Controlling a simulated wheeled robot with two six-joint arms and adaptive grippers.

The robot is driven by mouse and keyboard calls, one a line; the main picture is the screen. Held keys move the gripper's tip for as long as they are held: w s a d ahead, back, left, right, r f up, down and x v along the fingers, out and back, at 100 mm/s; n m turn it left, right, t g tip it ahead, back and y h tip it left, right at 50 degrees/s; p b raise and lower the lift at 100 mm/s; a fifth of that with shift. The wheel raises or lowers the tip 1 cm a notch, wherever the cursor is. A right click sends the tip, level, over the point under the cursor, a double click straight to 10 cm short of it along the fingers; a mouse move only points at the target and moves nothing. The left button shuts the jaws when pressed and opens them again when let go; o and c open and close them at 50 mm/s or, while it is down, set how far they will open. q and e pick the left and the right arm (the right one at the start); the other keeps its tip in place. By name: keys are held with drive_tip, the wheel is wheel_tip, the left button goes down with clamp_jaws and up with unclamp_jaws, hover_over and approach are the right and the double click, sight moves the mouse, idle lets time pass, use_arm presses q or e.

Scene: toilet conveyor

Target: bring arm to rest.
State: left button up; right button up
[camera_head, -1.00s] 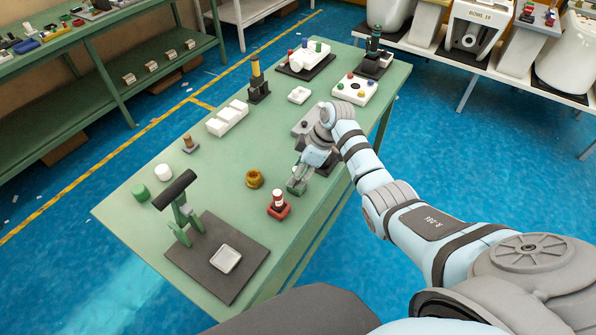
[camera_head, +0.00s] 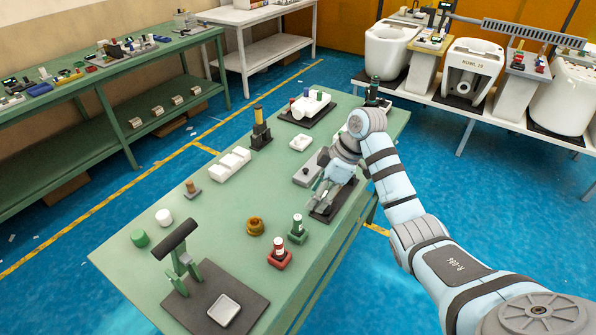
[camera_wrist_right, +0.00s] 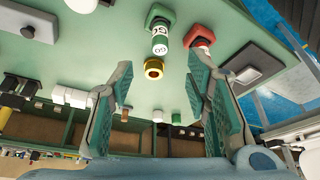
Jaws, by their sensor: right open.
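My right arm reaches in from the right in the head view. Its gripper (camera_head: 325,200) hangs over the right edge side of the green table (camera_head: 225,207), above a dark plate. In the right wrist view the right gripper (camera_wrist_right: 160,85) has its fingers wide apart with nothing held between them. A green holder with a white-and-green bottle (camera_head: 298,228) stands apart from the gripper, beside a red holder with a red-and-white bottle (camera_head: 279,254). Both also show in the wrist view, green (camera_wrist_right: 160,38) and red (camera_wrist_right: 200,40). My left gripper is not in view.
A brass ring (camera_head: 255,226), white cap (camera_head: 164,217), green cap (camera_head: 140,238) and a dark stand with a white tray (camera_head: 224,309) are on the table. A grey block (camera_head: 306,175) is close to the gripper. Toilets (camera_head: 390,50) stand on a white bench behind.

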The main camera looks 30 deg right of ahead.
drive_tip(key=shift+f, duration=0.1)
drive_tip(key=s+a+f+m+h, duration=0.3)
drive_tip(key=s+a+f+m, duration=0.1)
drive_tip(key=s+f, duration=0.8)
drive_tip(key=s+a+f+m+t+h, duration=0.15)
drive_tip(key=s+m, duration=0.45)
drive_tip(key=s, duration=1.1)
wheel_tip(320, 180, down, 20)
drive_tip(key=s+d+g, duration=0.1)
drive_tip(key=d+g, duration=0.1)
drive_tip(key=s+f+m+b, duration=0.1)
drive_tip(key=s+f, duration=1.2)
drive_tip(key=s, duration=0.1)
drive_tip(key=shift+s+d+f+g, duration=0.15)
drive_tip(key=shift+s+d+g, duration=0.1)
drive_tip(key=shift+d+g, duration=0.15)
